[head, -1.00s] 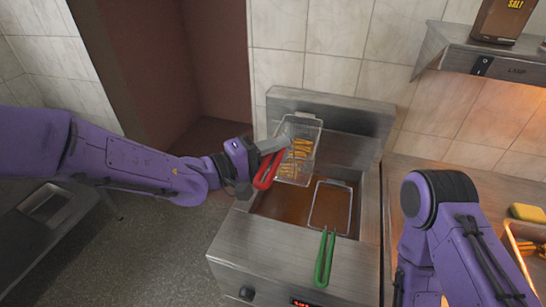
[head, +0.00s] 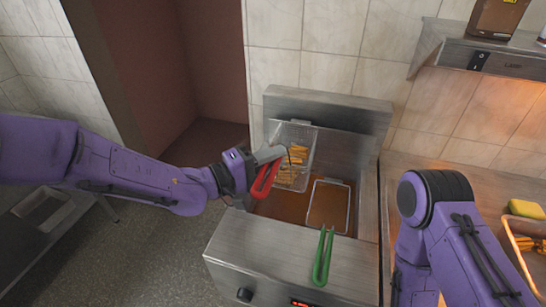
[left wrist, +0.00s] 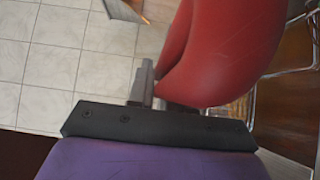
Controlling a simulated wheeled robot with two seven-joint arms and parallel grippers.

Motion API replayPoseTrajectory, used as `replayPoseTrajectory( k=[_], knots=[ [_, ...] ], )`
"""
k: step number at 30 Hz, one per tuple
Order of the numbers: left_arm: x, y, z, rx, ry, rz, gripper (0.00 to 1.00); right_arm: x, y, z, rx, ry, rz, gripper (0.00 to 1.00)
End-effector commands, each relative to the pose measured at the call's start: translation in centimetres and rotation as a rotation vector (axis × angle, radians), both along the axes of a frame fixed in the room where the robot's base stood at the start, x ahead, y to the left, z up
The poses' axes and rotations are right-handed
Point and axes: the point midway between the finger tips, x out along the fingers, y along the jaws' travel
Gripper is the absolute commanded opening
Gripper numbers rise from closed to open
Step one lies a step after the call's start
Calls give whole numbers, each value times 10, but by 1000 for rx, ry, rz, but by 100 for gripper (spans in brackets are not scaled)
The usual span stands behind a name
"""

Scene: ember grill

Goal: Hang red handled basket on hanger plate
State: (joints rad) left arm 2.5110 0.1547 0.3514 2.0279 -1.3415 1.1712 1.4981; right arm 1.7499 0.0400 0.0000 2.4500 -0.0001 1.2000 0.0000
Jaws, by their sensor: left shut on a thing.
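The red-handled basket (head: 293,153) is a wire-mesh basket with fries in it, held over the back left of the fryer, close to the raised steel back plate (head: 345,112). I cannot tell whether it touches the plate. My left gripper (head: 268,155) is shut on the basket's red handle (head: 264,181), which points toward the front left. In the left wrist view the red handle (left wrist: 225,50) fills the upper right, beside a grey finger. My right arm stands at the right; its gripper is out of view.
A second basket with a green handle (head: 323,256) sits in the fryer (head: 285,255), right of the red-handled one. A steel shelf (head: 450,50) hangs at the upper right. A yellow sponge (head: 526,209) and a lit tray (head: 520,245) lie on the right counter.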

Motion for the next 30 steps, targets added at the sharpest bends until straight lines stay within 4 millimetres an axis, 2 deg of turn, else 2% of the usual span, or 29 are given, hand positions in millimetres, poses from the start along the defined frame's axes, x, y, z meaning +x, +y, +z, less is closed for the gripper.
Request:
replayPoseTrajectory(
  k=[11, 12, 15, 24, 26, 30],
  knots=[
    [0, 0, -9, -2, -2, 0, 0, 0, 0, -6, 0, 0, 0, 43],
    [0, 0, -9, -3, -3, 0, 23, 0, 0, -6, 0, 0, 0, 43],
    [0, 0, -8, -2, -2, 0, 49, 0, 0, -5, 0, 0, 0, 43],
    [-1, 2, -11, 0, 1, 0, 49, 0, 0, -7, 0, 0, 0, 43],
    [-4, 8, -11, -1, 1, 2, 49, 0, 0, -10, 0, 0, 0, 43],
    [-18, 35, -12, -2, -2, 4, 49, 0, 0, -21, 0, 0, 0, 43]
  ],
)
